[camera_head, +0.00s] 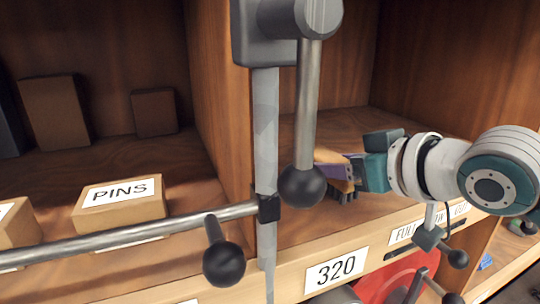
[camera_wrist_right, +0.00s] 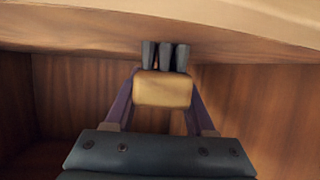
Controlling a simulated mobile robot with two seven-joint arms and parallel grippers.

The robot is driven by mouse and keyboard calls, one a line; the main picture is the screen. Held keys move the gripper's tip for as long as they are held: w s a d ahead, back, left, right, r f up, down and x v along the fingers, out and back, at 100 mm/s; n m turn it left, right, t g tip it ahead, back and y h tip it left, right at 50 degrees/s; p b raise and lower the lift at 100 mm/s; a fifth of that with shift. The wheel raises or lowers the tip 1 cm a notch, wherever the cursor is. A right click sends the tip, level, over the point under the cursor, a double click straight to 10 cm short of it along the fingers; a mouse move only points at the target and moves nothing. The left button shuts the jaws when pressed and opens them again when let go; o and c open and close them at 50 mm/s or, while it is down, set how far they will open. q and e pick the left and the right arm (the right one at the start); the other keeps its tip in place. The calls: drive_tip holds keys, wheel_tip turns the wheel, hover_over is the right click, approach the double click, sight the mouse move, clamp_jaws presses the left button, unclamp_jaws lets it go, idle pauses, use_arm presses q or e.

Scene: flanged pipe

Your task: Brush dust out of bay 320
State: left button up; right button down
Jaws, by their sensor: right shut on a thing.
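Bay 320 (camera_head: 330,225) is the wooden compartment right of centre in the head view, with a white label "320" (camera_head: 336,269) on its front edge. My right gripper (camera_head: 338,172) reaches into the bay from the right. It is shut on a brush (camera_head: 341,189) with a tan wooden body and dark bristles. In the right wrist view the brush (camera_wrist_right: 162,89) sits between the purple fingers, its grey bristle tufts against or very near a wooden surface; contact is unclear. A lever and ball knob partly hide the brush in the head view. I cannot make out any dust. My left gripper is not in view.
A grey upright post (camera_head: 265,150) with a lever and black ball knob (camera_head: 302,185) stands before the bay. A metal rod (camera_head: 130,232) with another knob (camera_head: 223,263) crosses the left bay. That bay holds a "PINS" box (camera_head: 120,208) and brown blocks (camera_head: 55,112). A red round object (camera_head: 395,280) shows below.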

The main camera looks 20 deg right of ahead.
drive_tip(key=shift+s+a+p, duration=0.1)
drive_tip(key=shift+a+p, duration=0.25)
drive_tip(key=shift+a, duration=0.7)
drive_tip(key=shift+d+f, duration=0.1)
drive_tip(key=shift+d, duration=2.3)
drive_tip(key=shift+w, duration=0.2)
wheel_tip(320, 180, up, 4)
drive_tip(key=p, duration=0.3)
drive_tip(key=shift+f, duration=0.3)
drive_tip(key=shift+s, duration=0.1)
